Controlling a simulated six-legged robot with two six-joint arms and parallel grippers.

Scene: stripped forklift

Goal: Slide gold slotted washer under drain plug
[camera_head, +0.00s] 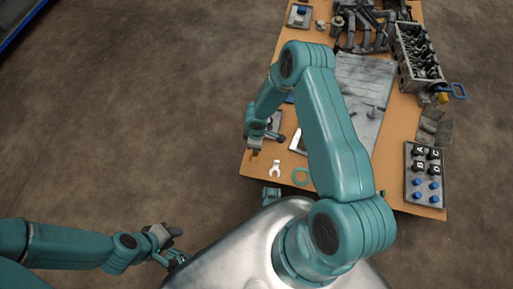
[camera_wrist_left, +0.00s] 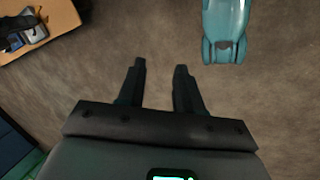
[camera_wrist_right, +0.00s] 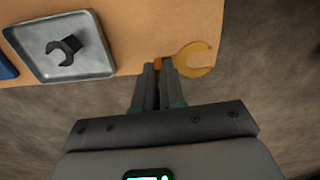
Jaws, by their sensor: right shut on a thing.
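The gold slotted washer (camera_wrist_right: 197,58) shows in the right wrist view as a flat C-shaped piece with a short tab. My right gripper (camera_wrist_right: 162,68) is shut on that tab, at the edge of the orange-brown table (camera_wrist_right: 140,25). In the head view my right gripper (camera_head: 254,150) is small, at the table's near-left corner, partly hidden by its arm. My left gripper (camera_wrist_left: 158,66) is open and empty over the floor; it also shows in the head view (camera_head: 178,256), away from the table. I cannot pick out the drain plug with certainty.
A grey tray (camera_wrist_right: 101,66) holds a dark slotted piece (camera_wrist_right: 66,47).

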